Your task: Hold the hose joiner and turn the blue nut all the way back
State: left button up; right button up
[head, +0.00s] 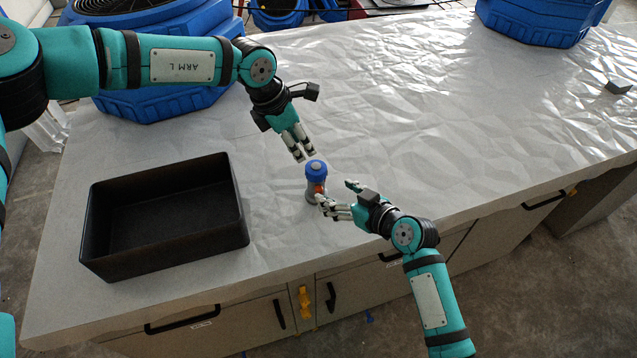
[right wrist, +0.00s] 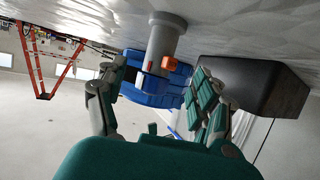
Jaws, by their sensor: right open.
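The hose joiner (head: 312,194) stands upright on the bench, grey with an orange part (head: 320,188) on its side. The blue nut (head: 316,168) is at its top, with a grey round centre. My left gripper (head: 305,157) is just above and behind the nut, fingers pointing down at it; their gap is too small to judge. My right gripper (head: 336,194) is open at the joiner's right side. In the right wrist view, which is upside down, the grey joiner (right wrist: 164,42) and its orange part show beyond the spread fingers; I cannot tell whether they touch it.
An empty black bin (head: 165,250) stands on the bench to the left, also visible in the right wrist view (right wrist: 262,85). Blue machines stand at the back left (head: 150,105) and back right (head: 540,28). A small grey block (head: 618,88) lies far right. The bench (head: 450,110) between is clear.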

aim_at(322, 186)
jog(key=x, duration=0.8)
jog(key=shift+w+a+f, duration=0.15)
jog(key=shift+w+a, duration=0.1)
jog(key=shift+w, duration=0.05)
jog(key=shift+c, duration=0.3)
